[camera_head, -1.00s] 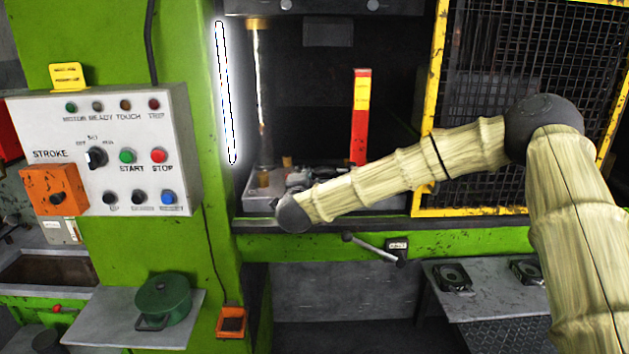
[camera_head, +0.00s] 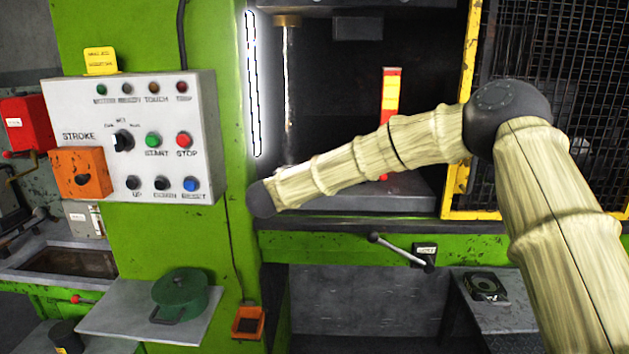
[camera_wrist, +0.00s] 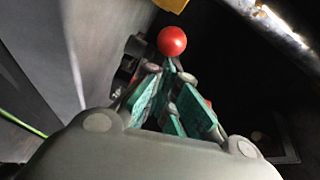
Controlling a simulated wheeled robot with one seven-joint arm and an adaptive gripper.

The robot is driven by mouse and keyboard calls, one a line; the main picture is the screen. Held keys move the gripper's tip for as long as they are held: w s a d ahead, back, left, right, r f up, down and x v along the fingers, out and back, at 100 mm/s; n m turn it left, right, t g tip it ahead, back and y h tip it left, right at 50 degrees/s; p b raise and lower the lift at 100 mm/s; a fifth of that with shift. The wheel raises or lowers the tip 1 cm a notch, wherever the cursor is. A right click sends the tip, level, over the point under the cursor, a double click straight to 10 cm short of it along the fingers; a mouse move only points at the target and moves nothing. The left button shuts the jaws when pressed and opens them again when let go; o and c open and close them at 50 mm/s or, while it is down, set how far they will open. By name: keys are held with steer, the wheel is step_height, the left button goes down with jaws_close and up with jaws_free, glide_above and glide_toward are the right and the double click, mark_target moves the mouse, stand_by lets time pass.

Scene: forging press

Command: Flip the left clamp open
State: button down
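The wrist view shows my gripper (camera_wrist: 170,72), with green pads on its fingers. The fingers run close together toward their tips, and I cannot tell whether they are open or shut. A red ball knob (camera_wrist: 172,41) shows just beyond the fingertips; whether they touch it is unclear. A smaller red part shows partly hidden behind the right finger. I cannot make out the left clamp's body in either view. In the head view my arm crosses the front of the press opening, and the gripper is out of sight.
A control panel (camera_head: 75,110) is on the green column left of my arm. A red and yellow bar (camera_head: 390,85) stands inside the press. A yellow-framed mesh guard (camera_head: 545,60) is at the right. A lever handle (camera_head: 400,250) sticks out below the bed's front edge.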

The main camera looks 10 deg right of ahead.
steer(key=shift+w+a+f+b, duration=0.15)
steer(key=shift+w+a+b, duration=0.15)
steer(key=shift+a, duration=0.25)
steer(key=shift+a+r, duration=0.1)
steer(key=shift+r, duration=0.1)
steer(key=shift+w+a+r+b, duration=0.1)
steer(key=shift+a+r+b, duration=0.05)
steer(key=shift+b, duration=0.15)
steer(key=shift+s, duration=0.35)
steer(key=a+b+v, duration=0.1)
steer(key=b+v, duration=0.2)
steer(key=v, duration=0.7)
steer(key=shift+a+r, duration=0.25)
steer(key=shift+r, duration=0.15)
